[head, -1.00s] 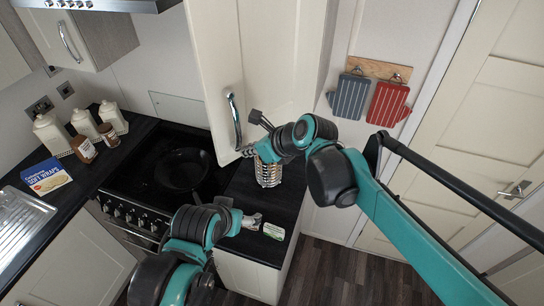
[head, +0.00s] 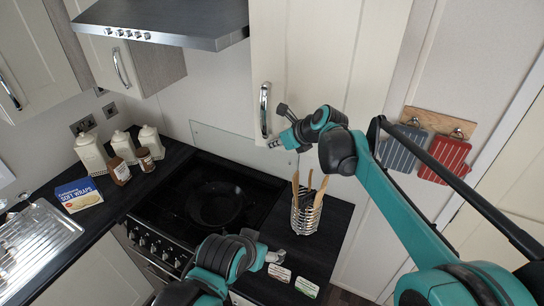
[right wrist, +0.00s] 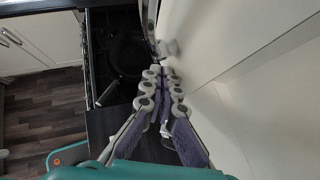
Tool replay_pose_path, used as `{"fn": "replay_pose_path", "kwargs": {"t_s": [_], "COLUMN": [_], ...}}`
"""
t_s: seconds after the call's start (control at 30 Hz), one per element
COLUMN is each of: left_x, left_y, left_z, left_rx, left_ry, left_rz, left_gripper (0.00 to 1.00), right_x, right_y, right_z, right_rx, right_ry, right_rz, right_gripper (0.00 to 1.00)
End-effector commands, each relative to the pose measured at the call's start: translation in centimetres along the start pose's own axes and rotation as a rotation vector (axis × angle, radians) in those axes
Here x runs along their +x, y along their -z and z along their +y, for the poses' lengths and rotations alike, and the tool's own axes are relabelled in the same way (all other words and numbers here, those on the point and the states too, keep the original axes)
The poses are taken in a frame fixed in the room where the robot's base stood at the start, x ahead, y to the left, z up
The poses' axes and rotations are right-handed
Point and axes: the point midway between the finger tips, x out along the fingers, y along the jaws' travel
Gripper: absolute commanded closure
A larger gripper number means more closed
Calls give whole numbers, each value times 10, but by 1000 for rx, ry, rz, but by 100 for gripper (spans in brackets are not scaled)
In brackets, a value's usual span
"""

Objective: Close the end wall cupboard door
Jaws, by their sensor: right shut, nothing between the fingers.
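The end wall cupboard door (head: 330,70) is a tall cream panel at the upper middle of the head view. A chrome bar handle (head: 264,110) is near its left edge. I cannot tell whether the door is flush with its cupboard or a little ajar. My right gripper (head: 274,144) is shut and empty, by the door's lower left corner, just below the handle. In the right wrist view its fingers (right wrist: 163,88) are together beside the cream door face (right wrist: 225,45); contact is unclear. My left gripper (head: 276,257) is low over the worktop, its jaws too small to read.
A wire utensil holder (head: 305,214) stands on the dark worktop (head: 335,225) below the door. Two small packets (head: 306,287) lie near my left gripper. The hob with a pan (head: 217,203) is to the left, under the hood (head: 165,25). Oven mitts (head: 445,158) hang on the right wall.

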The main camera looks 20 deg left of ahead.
Motion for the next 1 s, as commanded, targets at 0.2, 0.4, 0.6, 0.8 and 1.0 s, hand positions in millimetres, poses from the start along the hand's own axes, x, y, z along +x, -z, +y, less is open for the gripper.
{"fn": "replay_pose_path", "kwargs": {"t_s": [0.2, 0.4, 0.6, 0.8, 1.0], "left_x": [-2, -2, -3, -3, -2], "left_y": [1, 2, 2, 2, 2], "left_z": [0, 0, 0, 0, 0], "left_rx": [0, 0, 0, 0, 0], "left_ry": [0, 0, 0, 0, 0], "left_rz": [0, 0, 0, 0, 0], "left_gripper": [16, 16, 16, 16, 16], "right_x": [11, 15, 16, 16, 16], "right_y": [-11, -14, -15, -15, -14], "right_z": [-24, -35, -37, -37, -37], "right_rx": [1, 0, 0, 0, 0], "right_ry": [1, 1, 1, 0, 0], "right_rz": [0, 0, 0, 0, 0], "right_gripper": [100, 100, 100, 100, 100]}}
